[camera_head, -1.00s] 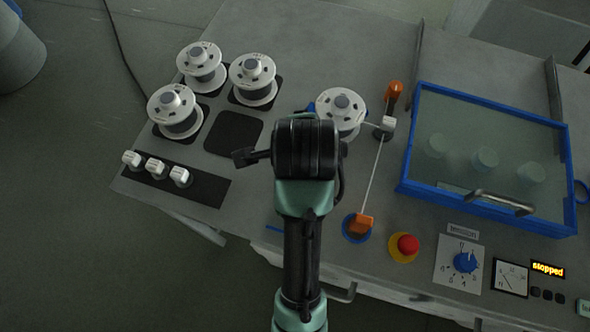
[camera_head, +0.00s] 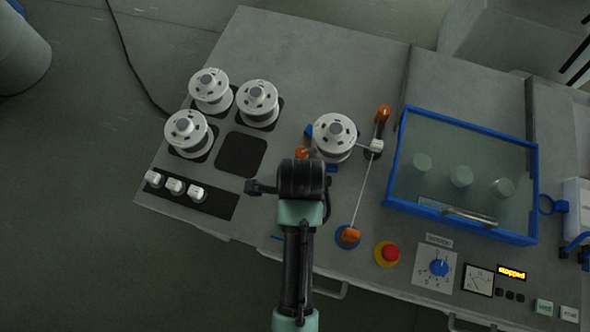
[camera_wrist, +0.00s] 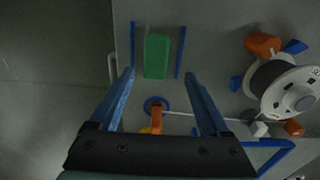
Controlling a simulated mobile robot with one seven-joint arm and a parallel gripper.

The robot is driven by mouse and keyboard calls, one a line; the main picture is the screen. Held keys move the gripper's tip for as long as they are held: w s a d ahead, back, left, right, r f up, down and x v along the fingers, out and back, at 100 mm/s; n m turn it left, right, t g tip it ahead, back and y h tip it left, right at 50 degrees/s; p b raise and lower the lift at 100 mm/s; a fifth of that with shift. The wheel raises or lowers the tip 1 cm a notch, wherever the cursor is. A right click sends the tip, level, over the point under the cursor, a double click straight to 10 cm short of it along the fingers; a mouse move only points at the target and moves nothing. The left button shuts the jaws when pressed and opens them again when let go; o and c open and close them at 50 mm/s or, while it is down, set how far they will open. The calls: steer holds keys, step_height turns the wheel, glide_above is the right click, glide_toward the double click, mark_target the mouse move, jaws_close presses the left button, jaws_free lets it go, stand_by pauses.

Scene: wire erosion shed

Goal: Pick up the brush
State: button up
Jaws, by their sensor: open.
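A plain green block (camera_wrist: 156,56) lies on the grey bench top between two thin blue strips in the wrist view. It is the only thing there that could be the brush; no bristles show. My gripper (camera_wrist: 159,76) is open and empty, its two blue fingers spread to either side of the block's near end in the picture. I cannot tell the height left between fingertips and block. In the head view my wrist (camera_head: 302,180) hides the block and the fingers.
A white spool (camera_head: 335,133) with an orange knob (camera_head: 302,152) beside it stands close to my wrist. A taut wire runs to an orange-topped blue guide (camera_head: 348,236). Three more spools stand left. A blue-framed glass cover (camera_head: 462,178) and red button (camera_head: 387,253) are right.

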steer(key=f, duration=0.1)
steer(key=f+p, duration=0.1)
steer(key=f, duration=0.3)
steer(key=shift+s+a+f, duration=0.15)
steer(key=shift+s+a, duration=0.1)
steer(key=shift+a, duration=0.15)
steer(key=shift+f, duration=0.45)
jaws_close()
